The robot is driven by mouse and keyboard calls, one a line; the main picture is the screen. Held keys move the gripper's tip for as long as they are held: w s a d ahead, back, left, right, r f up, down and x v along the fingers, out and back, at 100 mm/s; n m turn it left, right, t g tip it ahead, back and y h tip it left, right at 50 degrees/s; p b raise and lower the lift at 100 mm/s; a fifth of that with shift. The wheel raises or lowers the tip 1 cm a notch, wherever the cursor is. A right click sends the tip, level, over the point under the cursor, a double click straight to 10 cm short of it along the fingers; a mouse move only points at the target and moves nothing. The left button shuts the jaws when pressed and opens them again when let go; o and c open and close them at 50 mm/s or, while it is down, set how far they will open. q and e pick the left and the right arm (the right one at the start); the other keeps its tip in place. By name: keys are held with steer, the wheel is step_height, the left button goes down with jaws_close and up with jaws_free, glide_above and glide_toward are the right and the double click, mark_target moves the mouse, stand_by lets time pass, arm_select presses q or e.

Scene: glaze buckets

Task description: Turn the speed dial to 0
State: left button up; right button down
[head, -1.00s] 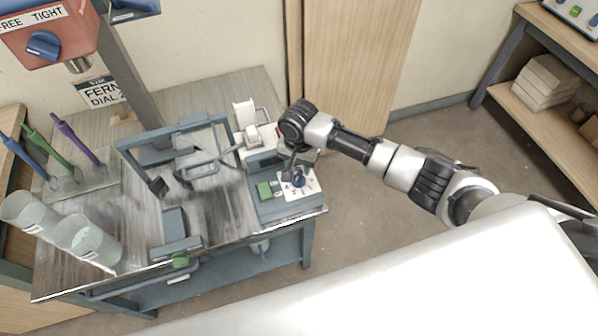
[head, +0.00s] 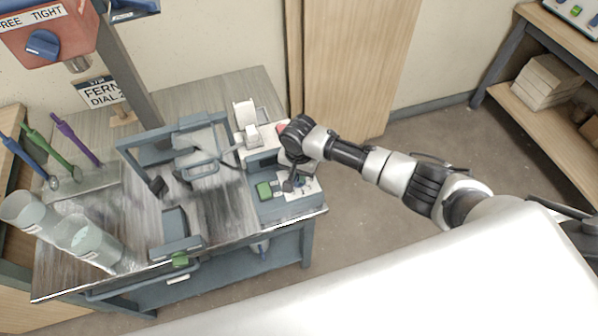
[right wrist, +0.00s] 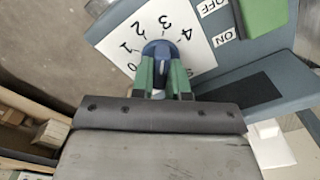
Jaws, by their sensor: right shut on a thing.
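The speed dial is a blue knob (right wrist: 160,50) on a white card (right wrist: 185,22) numbered around it, on the right corner of the grey-blue bench machine. In the right wrist view, my right gripper (right wrist: 161,72) has its two green fingers on either side of the knob and is shut on it. I cannot tell for sure which number the knob points to. In the head view my right gripper (head: 289,184) hides most of the knob, and part of the white card (head: 309,188) shows beside it. My left gripper is not in view.
A green switch (head: 264,190) with ON and OFF labels sits just left of the dial. A white device (head: 247,120) stands behind it. Two clear buckets (head: 88,240) and coloured-handled tools are on the left. Open floor lies right of the bench.

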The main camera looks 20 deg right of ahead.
steer(key=shift+n+p, duration=0.3)
steer(key=shift+r+n+p, duration=0.1)
steer(key=shift+n+p, duration=0.25)
steer(key=shift+n, duration=0.25)
steer(key=n+p, duration=0.1)
steer(key=n, duration=0.1)
steer(key=shift+a+n, duration=0.1)
steer(key=shift+n, duration=0.2)
steer(key=n+p, duration=0.1)
steer(key=n, duration=0.1)
steer(key=shift+n, duration=0.3)
steer(key=n+p, duration=0.1)
steer(key=n, duration=0.2)
steer(key=shift+a+n, duration=0.1)
steer(key=shift+n, duration=0.2)
steer(key=n, duration=0.6)
steer(key=shift+a+p, duration=0.1)
steer(key=shift+p, duration=0.25)
steer(key=n, duration=0.4)
steer(key=shift+s+a+n, duration=0.1)
steer(key=shift+n, duration=1.5)
